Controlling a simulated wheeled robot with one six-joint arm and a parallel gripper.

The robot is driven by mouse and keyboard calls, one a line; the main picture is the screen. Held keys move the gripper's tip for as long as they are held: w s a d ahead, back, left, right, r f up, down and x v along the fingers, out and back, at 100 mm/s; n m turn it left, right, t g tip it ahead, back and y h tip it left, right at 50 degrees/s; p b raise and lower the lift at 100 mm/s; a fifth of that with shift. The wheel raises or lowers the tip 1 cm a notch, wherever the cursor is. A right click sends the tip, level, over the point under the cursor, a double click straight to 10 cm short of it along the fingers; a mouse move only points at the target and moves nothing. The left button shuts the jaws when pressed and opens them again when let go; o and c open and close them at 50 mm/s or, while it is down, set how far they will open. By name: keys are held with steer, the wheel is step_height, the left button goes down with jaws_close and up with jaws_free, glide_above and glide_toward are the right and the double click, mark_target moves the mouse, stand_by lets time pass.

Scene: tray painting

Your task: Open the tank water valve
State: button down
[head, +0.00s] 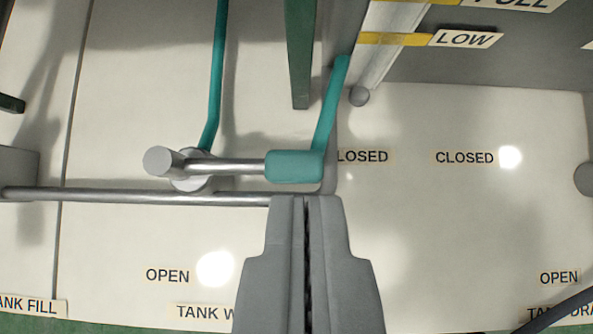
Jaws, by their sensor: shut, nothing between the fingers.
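The tank water valve has a grey hub (165,160) left of centre and a metal lever (235,166) pointing right. The lever ends at a teal grip (293,166), beside a partly covered CLOSED label (364,156). An OPEN label (167,275) is below left of the hub. A label starting "TANK W" (203,312) is partly hidden behind my gripper. My gripper (305,198) is shut and empty. Its tips appear just below the teal grip; I cannot tell whether they touch it.
A thin metal rod (120,196) runs across the left, below the lever. Teal rods (216,75) and a dark green bar (300,55) stand above. At right are another CLOSED label (465,158) and OPEN label (559,277). The pale panel between looks clear.

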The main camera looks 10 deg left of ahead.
mark_target(303, 163)
steer(key=x, duration=0.8)
steer(key=shift+f, duration=0.15)
steer(key=shift+s, duration=1.15)
steer(key=shift+s+a, duration=0.2)
steer(key=shift+s, duration=0.3)
steer(key=shift+s+a, duration=0.15)
steer(key=shift+s, duration=0.3)
